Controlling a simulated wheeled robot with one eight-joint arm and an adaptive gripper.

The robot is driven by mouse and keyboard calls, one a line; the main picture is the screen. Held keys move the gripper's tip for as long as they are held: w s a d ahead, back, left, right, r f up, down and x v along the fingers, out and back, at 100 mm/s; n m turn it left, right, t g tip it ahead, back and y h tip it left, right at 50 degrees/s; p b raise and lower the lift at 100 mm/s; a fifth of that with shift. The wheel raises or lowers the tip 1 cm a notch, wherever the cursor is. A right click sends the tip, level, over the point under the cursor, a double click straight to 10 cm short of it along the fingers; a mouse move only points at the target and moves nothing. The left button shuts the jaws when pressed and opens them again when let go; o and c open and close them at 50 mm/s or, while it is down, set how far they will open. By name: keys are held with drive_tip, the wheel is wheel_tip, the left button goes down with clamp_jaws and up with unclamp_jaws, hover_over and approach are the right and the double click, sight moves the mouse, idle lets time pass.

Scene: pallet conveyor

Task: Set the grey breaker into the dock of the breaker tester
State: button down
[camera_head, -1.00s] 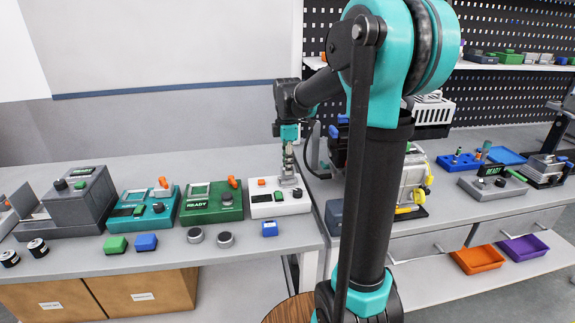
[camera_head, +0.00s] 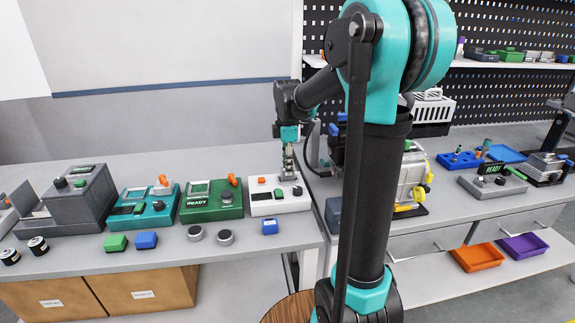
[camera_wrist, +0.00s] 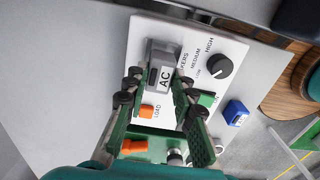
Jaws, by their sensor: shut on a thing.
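The breaker tester is a white box (camera_head: 264,208) near the right end of the bench, with a black knob, an orange load part and a green part on its face. The wrist view shows its white panel (camera_wrist: 228,47) with low, medium and high marks around the knob. My gripper (camera_head: 289,160) is over the tester's back part, pointing down. In the wrist view my gripper (camera_wrist: 158,82) is shut on the grey breaker (camera_wrist: 160,56), which bears an AC label. The breaker is at the panel's far end. Its underside and the dock are hidden, so I cannot tell whether it is seated.
A green tester (camera_head: 212,205), a teal tester (camera_head: 145,212) and a grey tester (camera_head: 83,203) stand to the left. A small blue block (camera_head: 270,227) and two round grey pieces (camera_head: 225,238) lie in front. Machinery (camera_head: 412,185) stands on the right bench.

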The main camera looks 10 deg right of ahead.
drive_tip(key=shift+f, duration=0.35)
idle(0.4)
drive_tip(key=c, duration=1.2)
unclamp_jaws()
drive_tip(key=o, duration=0.5)
drive_tip(key=shift+r, duration=3.5)
